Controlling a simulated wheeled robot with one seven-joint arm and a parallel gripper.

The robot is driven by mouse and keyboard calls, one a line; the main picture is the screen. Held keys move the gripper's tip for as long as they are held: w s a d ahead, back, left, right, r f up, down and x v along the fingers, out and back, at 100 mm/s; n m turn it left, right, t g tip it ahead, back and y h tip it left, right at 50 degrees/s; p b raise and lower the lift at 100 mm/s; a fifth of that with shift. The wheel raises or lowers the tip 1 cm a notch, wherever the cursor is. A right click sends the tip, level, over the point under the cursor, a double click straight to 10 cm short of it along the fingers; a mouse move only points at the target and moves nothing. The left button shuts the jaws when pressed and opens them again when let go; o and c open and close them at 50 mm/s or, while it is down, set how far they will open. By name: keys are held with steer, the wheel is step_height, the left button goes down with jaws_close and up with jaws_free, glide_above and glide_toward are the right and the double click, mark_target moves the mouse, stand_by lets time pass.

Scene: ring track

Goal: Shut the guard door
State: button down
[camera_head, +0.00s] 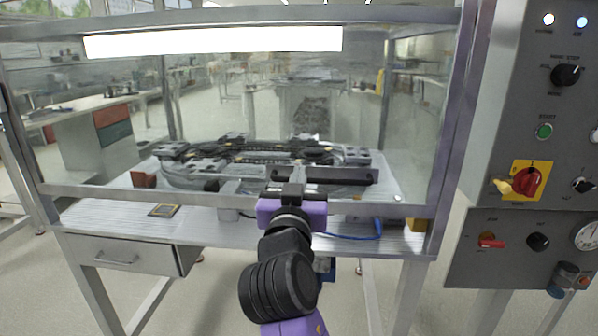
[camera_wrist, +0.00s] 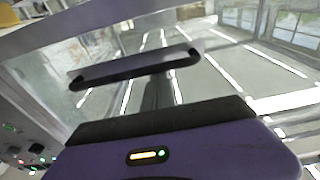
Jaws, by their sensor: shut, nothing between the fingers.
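The guard door is a clear panel in a grey metal frame (camera_head: 120,192), in front of the ring track (camera_head: 250,153). Its lower rail shows above the table's front part; I cannot tell whether it is fully closed. A black bar handle (camera_head: 345,176) is on the lower part of the panel; it also shows in the wrist view (camera_wrist: 135,69), lying across the clear panel. My purple gripper (camera_head: 291,188) is shut and empty, close to the lower rail and just below the left part of the handle. I cannot tell whether it touches.
The table (camera_head: 115,220) has a drawer (camera_head: 125,257) at the left, a small dark plate (camera_head: 163,210) and a blue cable (camera_head: 350,236) on its front part. A grey control panel (camera_head: 510,215) with knobs stands at the right. Floor is clear in front.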

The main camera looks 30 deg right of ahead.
step_height(320, 180, down, 11)
steer(key=b, duration=0.7)
steer(key=shift+f, duration=0.15)
step_height(320, 180, up, 5)
steer(key=p, duration=0.3)
steer(key=v, duration=0.9)
steer(key=shift+s, duration=0.15)
steer(key=shift+a, duration=0.1)
